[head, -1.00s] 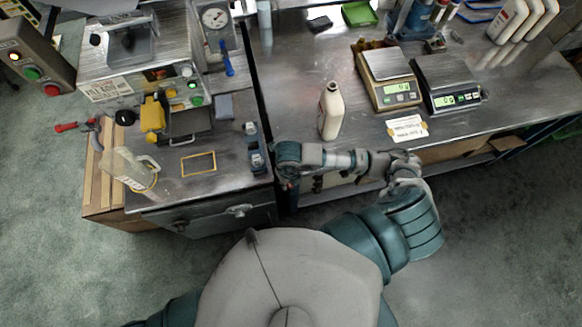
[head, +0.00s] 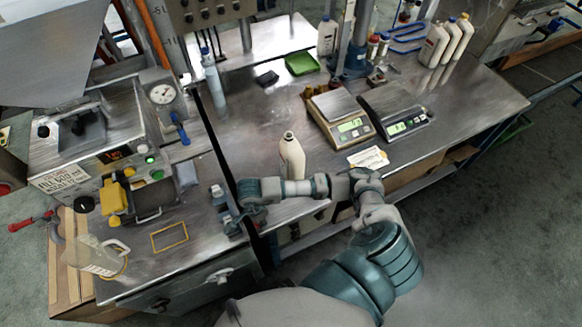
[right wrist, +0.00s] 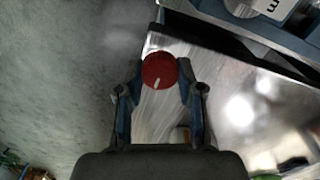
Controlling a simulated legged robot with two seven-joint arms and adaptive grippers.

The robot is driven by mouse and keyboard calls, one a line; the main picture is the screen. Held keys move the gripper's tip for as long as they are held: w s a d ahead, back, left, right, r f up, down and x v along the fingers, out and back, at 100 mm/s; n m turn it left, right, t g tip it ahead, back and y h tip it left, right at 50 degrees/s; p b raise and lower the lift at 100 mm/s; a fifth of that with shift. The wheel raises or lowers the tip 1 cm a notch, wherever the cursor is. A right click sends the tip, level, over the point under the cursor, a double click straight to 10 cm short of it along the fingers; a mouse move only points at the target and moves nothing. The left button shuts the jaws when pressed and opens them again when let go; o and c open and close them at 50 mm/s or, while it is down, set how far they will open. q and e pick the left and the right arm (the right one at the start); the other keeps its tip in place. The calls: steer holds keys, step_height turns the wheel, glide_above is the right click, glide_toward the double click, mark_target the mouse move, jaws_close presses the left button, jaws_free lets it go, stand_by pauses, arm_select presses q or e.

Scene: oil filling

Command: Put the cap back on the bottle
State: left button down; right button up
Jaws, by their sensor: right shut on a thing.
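The off-white bottle (head: 292,160) stands upright on the metal bench in the head view, with its narrow neck bare and no cap on it. My right gripper (right wrist: 159,82) is shut on a round red cap (right wrist: 159,68) with a white mark, held between its two fingertips in the right wrist view. In the head view the end of my right arm (head: 250,191) is left of and nearer than the bottle, apart from it. The cap and fingertips cannot be made out there. My left gripper is not in view.
Two scales (head: 342,118) and a white card (head: 368,158) lie right of the bottle. A green tray (head: 302,63) is behind it. A clear jug (head: 95,257) and a machine with a yellow part (head: 112,197) stand left. Bench around the bottle is mostly clear.

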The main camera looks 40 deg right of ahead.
steer(key=w+n, duration=0.1)
steer(key=n, duration=0.3)
steer(key=w+d+n, duration=0.1)
steer(key=w+n, duration=0.1)
steer(key=n, duration=0.3)
steer(key=w+d+n, duration=0.1)
steer(key=w+n, duration=0.1)
steer(key=n, duration=0.2)
steer(key=shift+w+r+n, duration=0.15)
steer(key=shift+r+n, duration=0.15)
steer(key=shift+r, duration=0.1)
steer(key=n, duration=0.2)
steer(key=w+n, duration=0.1)
steer(key=shift+d+r, duration=0.1)
steer(key=shift+d, duration=0.15)
